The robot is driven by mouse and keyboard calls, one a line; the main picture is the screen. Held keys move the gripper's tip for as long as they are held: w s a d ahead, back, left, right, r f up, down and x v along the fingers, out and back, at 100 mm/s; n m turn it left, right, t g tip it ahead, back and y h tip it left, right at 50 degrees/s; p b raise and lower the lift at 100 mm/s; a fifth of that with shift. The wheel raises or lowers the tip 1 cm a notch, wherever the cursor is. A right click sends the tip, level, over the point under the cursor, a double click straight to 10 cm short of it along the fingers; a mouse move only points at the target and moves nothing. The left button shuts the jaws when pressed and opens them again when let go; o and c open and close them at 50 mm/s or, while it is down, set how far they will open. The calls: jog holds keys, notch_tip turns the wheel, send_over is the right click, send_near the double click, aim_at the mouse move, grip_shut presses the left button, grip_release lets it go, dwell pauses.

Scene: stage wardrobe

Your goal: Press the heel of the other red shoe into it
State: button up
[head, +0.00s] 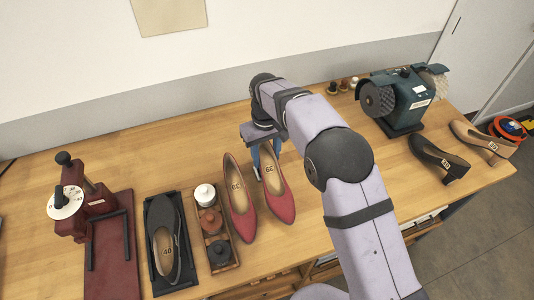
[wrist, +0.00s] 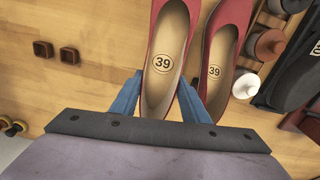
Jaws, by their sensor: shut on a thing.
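Two red pumps marked 39 lie side by side on the wooden table with their toes to the front. My gripper (head: 264,153) is shut on the right-hand red shoe (head: 281,204) at its back end. In the wrist view my gripper (wrist: 160,78) has one blue finger on each side of that red shoe (wrist: 165,38), which is on the left there. The other red shoe (head: 239,224) lies close beside it, and it also shows in the wrist view (wrist: 217,52). The underside and heel of the held shoe are hidden.
Two small dark red square pieces, one (wrist: 42,48) and another (wrist: 69,55), sit on bare table in the wrist view. A rack (head: 219,249) of pots, a tray with a dark shoe (head: 165,250) and a red dial device (head: 110,250) stand left. A grinder (head: 403,100) stands right.

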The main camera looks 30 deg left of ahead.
aim_at(266, 162)
jog(key=shift+f+b, duration=0.7)
jog(key=shift+f, duration=0.3)
jog(key=shift+p, duration=0.4)
dwell(0.9)
jog(key=shift+s+d+f+b, duration=0.1)
jog(key=shift+f+b, duration=0.4)
jog(key=shift+f, duration=0.8)
dwell(2.7)
jog(key=shift+r, duration=0.15)
jog(key=shift+r+p, duration=1.4)
jog(key=shift+r, duration=0.3)
